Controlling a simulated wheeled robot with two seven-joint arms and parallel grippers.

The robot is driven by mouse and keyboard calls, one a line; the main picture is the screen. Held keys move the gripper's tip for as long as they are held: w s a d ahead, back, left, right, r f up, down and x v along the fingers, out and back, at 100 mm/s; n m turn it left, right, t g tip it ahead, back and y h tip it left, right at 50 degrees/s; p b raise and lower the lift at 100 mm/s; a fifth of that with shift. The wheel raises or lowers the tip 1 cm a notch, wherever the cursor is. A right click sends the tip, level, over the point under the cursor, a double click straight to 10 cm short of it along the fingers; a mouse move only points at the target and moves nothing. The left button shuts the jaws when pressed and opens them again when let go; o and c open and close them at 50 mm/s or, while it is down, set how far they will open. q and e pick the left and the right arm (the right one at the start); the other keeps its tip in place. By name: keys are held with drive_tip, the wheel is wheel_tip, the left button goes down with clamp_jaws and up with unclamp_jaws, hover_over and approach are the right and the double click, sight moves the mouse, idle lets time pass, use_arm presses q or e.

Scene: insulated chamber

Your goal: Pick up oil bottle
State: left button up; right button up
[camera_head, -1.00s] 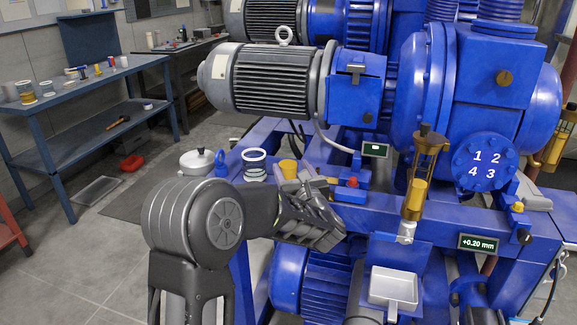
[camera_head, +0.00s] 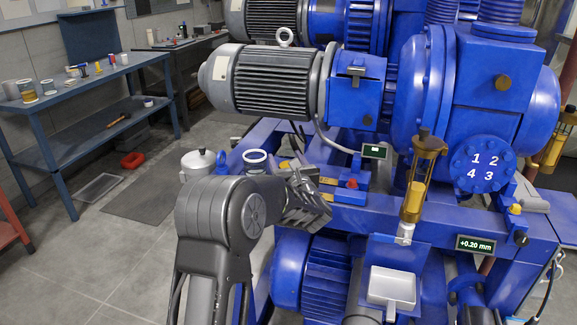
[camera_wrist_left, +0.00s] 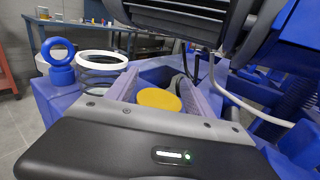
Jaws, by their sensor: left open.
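My left gripper (camera_head: 306,198) is in front of the blue machine frame, level with its ledge. In the left wrist view its two fingers (camera_wrist_left: 160,82) are apart. A round yellow top (camera_wrist_left: 159,99) shows between them, apparently untouched. In the head view the yellow thing is almost wholly hidden behind my gripper. I cannot tell for sure that it is the oil bottle; its lower part is hidden. An amber oiler with a dark cap (camera_head: 412,200) is fixed upright on the machine. My right gripper is not in view.
A white-rimmed coil (camera_head: 255,160) stands left of my gripper, also in the wrist view (camera_wrist_left: 101,60). A motor (camera_head: 270,83) hangs above. A metal tray (camera_head: 392,288) is lower right. A blue bench (camera_head: 90,75) stands at left.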

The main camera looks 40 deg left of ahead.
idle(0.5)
use_arm(q)
drive_tip(key=c, duration=1.3)
drive_tip(key=shift+r, duration=0.15)
wheel_tip(320, 180, up, 10)
drive_tip(key=shift+b, duration=0.35)
